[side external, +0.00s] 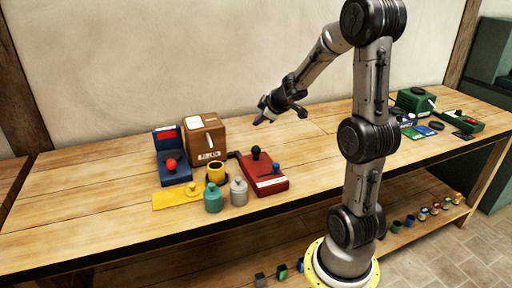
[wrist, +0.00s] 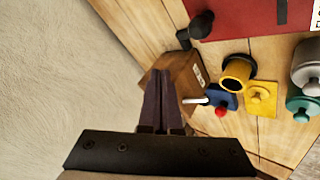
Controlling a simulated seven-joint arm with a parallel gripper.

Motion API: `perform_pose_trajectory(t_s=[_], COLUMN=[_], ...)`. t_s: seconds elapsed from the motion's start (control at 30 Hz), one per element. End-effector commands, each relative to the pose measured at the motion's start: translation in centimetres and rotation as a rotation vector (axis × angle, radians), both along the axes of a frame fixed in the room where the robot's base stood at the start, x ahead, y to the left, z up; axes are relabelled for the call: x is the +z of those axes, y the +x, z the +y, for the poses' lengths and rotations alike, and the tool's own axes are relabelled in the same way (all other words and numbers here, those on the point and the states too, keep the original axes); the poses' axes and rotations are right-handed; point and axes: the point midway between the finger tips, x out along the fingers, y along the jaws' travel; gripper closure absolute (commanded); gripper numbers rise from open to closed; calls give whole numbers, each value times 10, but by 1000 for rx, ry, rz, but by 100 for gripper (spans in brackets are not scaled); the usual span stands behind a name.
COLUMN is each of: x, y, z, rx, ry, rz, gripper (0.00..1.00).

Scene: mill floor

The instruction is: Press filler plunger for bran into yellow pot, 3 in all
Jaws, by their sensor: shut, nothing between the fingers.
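The yellow pot (side external: 215,174) stands in front of the wooden box (side external: 204,137), its dark opening facing up. It also shows in the wrist view (wrist: 237,73). The box has a white lever and a label too small to read. A red device (side external: 266,181) with a black knob (side external: 256,152) and a small blue knob stands right of the pot. I cannot tell which part is the bran plunger. My gripper (side external: 262,117) is shut and empty, in the air above the back of the bench. In the wrist view its fingertips (wrist: 158,76) overlap the box's edge.
A blue device (side external: 171,145) with a red ball knob stands left of the box. A yellow plate (side external: 172,201), a teal jar (side external: 213,201) and a grey jar (side external: 238,193) stand in front. Green equipment (side external: 413,103) stands far right. The bench's left end is clear.

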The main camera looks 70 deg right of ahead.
Motion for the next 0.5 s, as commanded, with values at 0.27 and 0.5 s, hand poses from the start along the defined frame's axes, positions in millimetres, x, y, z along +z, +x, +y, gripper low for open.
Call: perform_pose_trajectory(t_s=[0.27,0.5], x=[-14,-27], y=[0,0], z=[0,0], rx=[-2,-1], ry=[0,0], rz=[-1,-1], gripper=[100,100])
